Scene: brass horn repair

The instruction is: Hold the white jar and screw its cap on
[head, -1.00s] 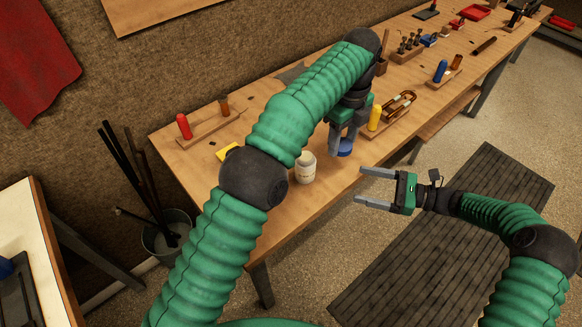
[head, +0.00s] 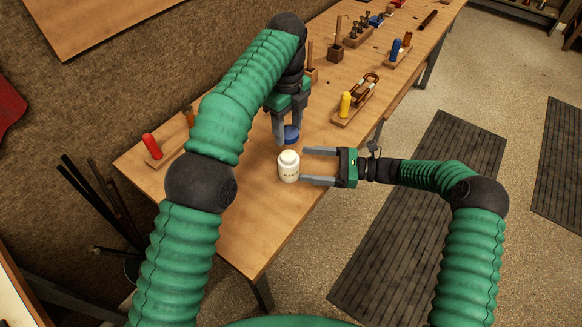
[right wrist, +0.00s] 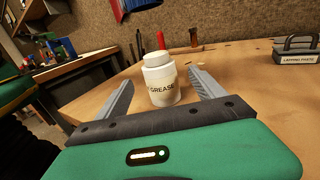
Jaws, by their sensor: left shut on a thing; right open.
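In the right wrist view the jar stands between and beyond the fingers of this gripper (right wrist: 160,90), with no clear contact.
The wooden workbench (head: 255,235) is bare in front of the jar. A rack with a yellow-handled tool (head: 345,104) stands to the right, and a red-handled tool (head: 152,146) to the left. A dark mat (head: 395,235) lies on the floor.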

